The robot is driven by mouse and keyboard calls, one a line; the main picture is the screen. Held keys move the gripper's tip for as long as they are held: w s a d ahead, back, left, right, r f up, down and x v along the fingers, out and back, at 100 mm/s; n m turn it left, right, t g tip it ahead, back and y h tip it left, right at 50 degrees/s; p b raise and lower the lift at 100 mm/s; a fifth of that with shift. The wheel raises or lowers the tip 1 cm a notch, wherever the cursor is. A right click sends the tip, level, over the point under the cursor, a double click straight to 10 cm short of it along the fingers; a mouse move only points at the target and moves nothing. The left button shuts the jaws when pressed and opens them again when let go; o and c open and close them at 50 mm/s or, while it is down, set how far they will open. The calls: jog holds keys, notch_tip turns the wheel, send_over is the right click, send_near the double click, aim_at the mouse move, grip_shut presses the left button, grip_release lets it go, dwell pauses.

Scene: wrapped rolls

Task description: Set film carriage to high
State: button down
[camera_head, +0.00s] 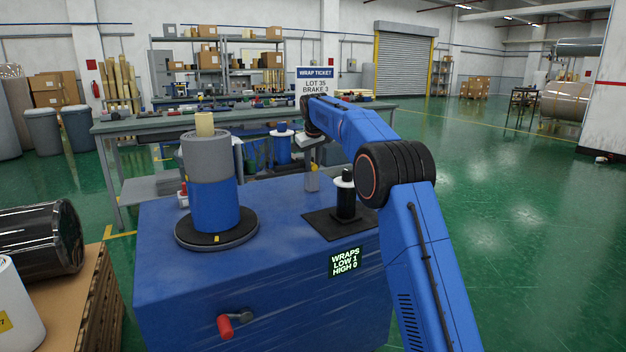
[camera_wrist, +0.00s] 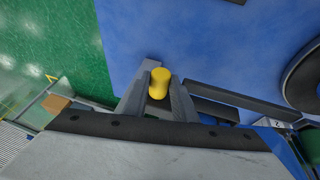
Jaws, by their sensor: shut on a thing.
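My gripper (camera_wrist: 158,95) is shut on a yellow knob (camera_wrist: 160,80), with a grey finger on each side of it. In the head view, the wrist end of my arm reaches down behind the blue machine's top, and the knob is not clear there. A dark grey bar (camera_wrist: 232,101) runs beside the fingers. I cannot tell which part is the film carriage. A roll, grey above (camera_head: 205,155) and blue below (camera_head: 210,205), stands upright on a dark turntable (camera_head: 190,238). A display (camera_head: 345,262) reads WRAPS LOW 1, HIGH 0.
A black spindle with a white disc (camera_head: 346,184) stands on a black plate on the blue machine (camera_head: 275,215). A red-handled crank (camera_head: 225,326) is on its front. A workbench (camera_head: 150,124) stands behind. Green floor is open at right.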

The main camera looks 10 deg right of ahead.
jog(key=shift+r, duration=1.1)
jog(key=c, duration=1.7)
grip_release()
jog(key=shift+r, duration=0.15)
jog(key=shift+c, duration=0.2)
jog(key=shift+f, duration=0.2)
jog(key=v, duration=1.7)
jog(key=shift+r, duration=0.15)
jog(key=shift+s, duration=0.1)
